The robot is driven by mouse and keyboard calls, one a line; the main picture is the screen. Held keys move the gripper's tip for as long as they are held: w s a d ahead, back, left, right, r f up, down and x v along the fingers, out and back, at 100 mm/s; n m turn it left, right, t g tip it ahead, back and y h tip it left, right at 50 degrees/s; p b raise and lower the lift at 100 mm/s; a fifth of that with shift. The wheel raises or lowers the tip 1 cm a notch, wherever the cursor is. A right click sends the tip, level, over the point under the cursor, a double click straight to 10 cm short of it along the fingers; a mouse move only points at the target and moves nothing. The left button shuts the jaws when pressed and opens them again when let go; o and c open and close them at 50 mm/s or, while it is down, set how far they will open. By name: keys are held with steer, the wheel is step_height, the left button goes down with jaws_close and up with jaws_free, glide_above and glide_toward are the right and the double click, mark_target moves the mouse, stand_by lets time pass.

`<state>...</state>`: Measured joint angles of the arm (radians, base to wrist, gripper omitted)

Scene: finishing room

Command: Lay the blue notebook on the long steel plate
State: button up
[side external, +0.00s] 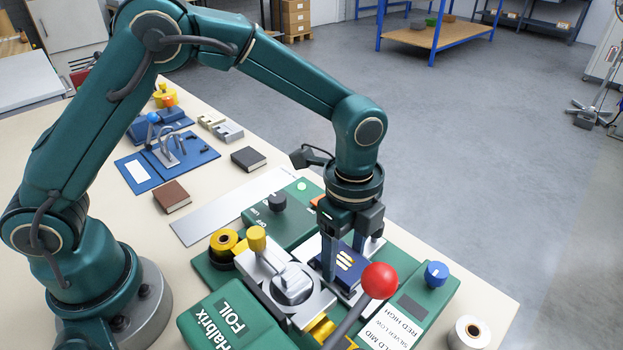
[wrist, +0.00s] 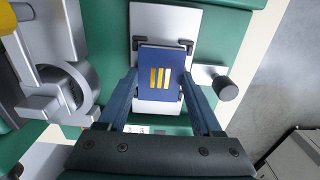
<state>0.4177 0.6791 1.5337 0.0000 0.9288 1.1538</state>
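The blue notebook (side external: 350,265), with gold bars on its cover, lies on the grey bed of the green foil press. It also shows in the wrist view (wrist: 150,78), its far edge near two dark stops. My gripper (side external: 343,268) points down over it, with one finger on each side of the notebook. In the wrist view the fingers (wrist: 162,88) straddle it with what look like slim gaps, so the gripper appears open; contact is hard to judge. The long steel plate (side external: 205,222) lies flat on the table left of the press, its visible part bare.
The press has a red ball lever (side external: 380,281), a blue knob (side external: 436,273) and a yellow knob (side external: 257,238) close around my gripper. A brown book (side external: 172,196) and a dark book (side external: 248,159) lie near the steel plate. A blue fixture (side external: 168,160) stands farther back.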

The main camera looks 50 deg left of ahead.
steer(key=shift+r, duration=3.75)
steer(key=shift+s+a+f+n, duration=0.3)
steer(key=a+n, duration=0.1)
steer(key=a, duration=0.2)
steer(key=a+n, duration=0.1)
steer(key=a, duration=0.2)
steer(key=a+n, duration=0.2)
steer(key=a, duration=0.1)
steer(key=shift+w+a+r, duration=0.15)
steer(key=shift+w+a, duration=0.1)
steer(key=shift+a, duration=0.05)
steer(key=s+a+r+n, duration=0.1)
steer(key=s+a+n, duration=0.55)
steer(key=a, duration=0.45)
steer(key=s+a+r+n, duration=0.1)
steer(key=s+a+n, duration=0.55)
steer(key=a, duration=0.55)
glide_above(234, 204)
step_height(234, 204, down, 7)
steer(key=shift+s+r, duration=0.1)
steer(key=shift+r, duration=0.05)
steer(key=shift+f, duration=2.05)
